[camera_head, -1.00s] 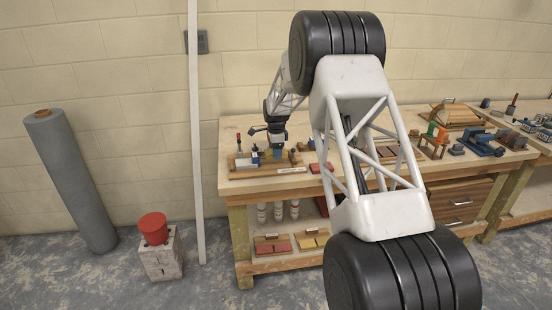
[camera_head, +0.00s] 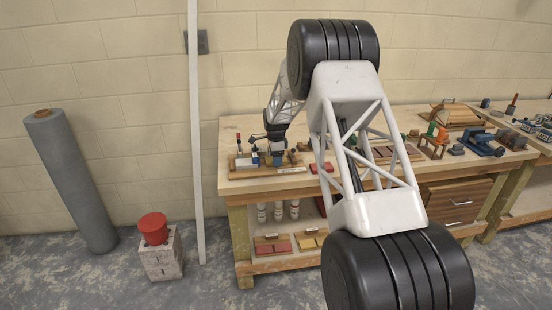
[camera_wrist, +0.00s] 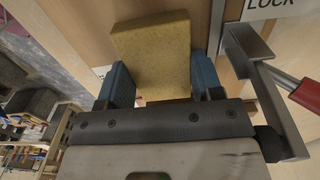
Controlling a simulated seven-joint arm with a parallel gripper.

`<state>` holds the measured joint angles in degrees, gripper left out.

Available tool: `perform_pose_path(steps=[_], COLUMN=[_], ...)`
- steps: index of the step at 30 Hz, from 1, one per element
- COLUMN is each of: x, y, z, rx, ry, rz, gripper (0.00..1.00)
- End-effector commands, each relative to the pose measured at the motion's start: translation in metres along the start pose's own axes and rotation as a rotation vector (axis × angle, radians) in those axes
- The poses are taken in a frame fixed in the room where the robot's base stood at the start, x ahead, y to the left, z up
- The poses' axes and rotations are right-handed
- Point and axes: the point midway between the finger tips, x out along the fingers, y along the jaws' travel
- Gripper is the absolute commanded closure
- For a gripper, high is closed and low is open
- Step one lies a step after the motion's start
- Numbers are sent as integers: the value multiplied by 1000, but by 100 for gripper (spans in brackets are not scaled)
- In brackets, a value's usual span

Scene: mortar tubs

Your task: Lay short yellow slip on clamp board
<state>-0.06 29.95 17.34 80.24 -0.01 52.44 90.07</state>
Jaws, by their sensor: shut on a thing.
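My gripper (camera_wrist: 160,85) is shut on a yellow slip (camera_wrist: 155,45), a flat block held between two blue fingers in the wrist view. In the head view my gripper (camera_head: 277,158) is low over the left end of the bench, and the slip cannot be made out there. A wooden board (camera_head: 240,175), seemingly the clamp board, lies under and around it. The wrist view shows pale wood (camera_wrist: 80,25) beneath the slip. Whether the slip touches it cannot be told.
A metal bracket (camera_wrist: 250,60) with a red handle (camera_wrist: 308,95) stands close to the right finger, near a "LOCK" label (camera_wrist: 270,8). Red and yellow pieces lie on the lower shelf (camera_head: 290,258).

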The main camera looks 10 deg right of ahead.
Motion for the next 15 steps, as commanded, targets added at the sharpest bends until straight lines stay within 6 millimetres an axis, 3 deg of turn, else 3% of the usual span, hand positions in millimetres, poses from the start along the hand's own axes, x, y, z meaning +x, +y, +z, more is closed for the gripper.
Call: perform_pose_path(steps=[1, 2, 4, 15], x=[1, 2, 2, -1], y=[0, 0, 0, 0], z=[0, 0, 0, 0], rx=[0, 0, 0, 0], ry=[0, 0, 0, 0], rz=[0, 0, 0, 0], gripper=[69, 38, 29, 29])
